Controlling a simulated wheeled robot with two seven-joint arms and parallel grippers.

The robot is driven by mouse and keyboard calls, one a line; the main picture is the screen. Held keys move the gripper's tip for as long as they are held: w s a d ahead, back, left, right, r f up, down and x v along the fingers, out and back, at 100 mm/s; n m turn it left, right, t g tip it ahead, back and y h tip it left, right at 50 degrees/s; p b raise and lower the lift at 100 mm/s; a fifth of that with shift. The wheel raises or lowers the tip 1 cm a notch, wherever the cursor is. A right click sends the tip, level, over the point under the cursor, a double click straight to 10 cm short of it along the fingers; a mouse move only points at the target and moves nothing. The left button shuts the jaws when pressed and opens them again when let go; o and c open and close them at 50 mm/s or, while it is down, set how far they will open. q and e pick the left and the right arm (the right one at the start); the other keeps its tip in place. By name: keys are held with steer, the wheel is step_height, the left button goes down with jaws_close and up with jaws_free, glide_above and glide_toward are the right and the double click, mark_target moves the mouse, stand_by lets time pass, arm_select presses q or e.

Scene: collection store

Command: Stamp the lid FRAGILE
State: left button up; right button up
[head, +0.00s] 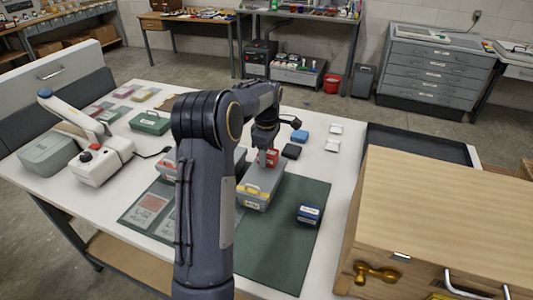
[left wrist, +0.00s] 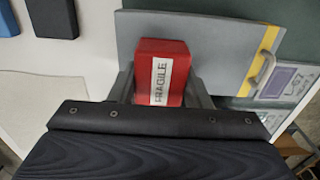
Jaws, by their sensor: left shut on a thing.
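My left gripper (head: 266,155) is shut on a red stamp (head: 271,158) over the far end of a grey box's lid (head: 262,179). In the left wrist view the stamp (left wrist: 161,70) sits between the two fingers, with a white label reading FRAGILE facing the camera. I cannot tell whether the stamp touches the lid. No printed mark shows on the visible lid. My right gripper is not in view.
A black pad (head: 291,151), a blue pad (head: 299,136) and white cards (head: 332,145) lie beyond the box. A wooden cabinet (head: 440,210) stands at the right. My left arm hides part of the table.

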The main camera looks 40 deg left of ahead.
arm_select(q)
steer(key=shift+f, duration=0.55)
steer(key=shift+f, duration=0.1)
stand_by(1.4)
step_height(320, 180, up, 7)
steer(key=p, duration=0.6)
stand_by(0.4)
stand_by(0.5)
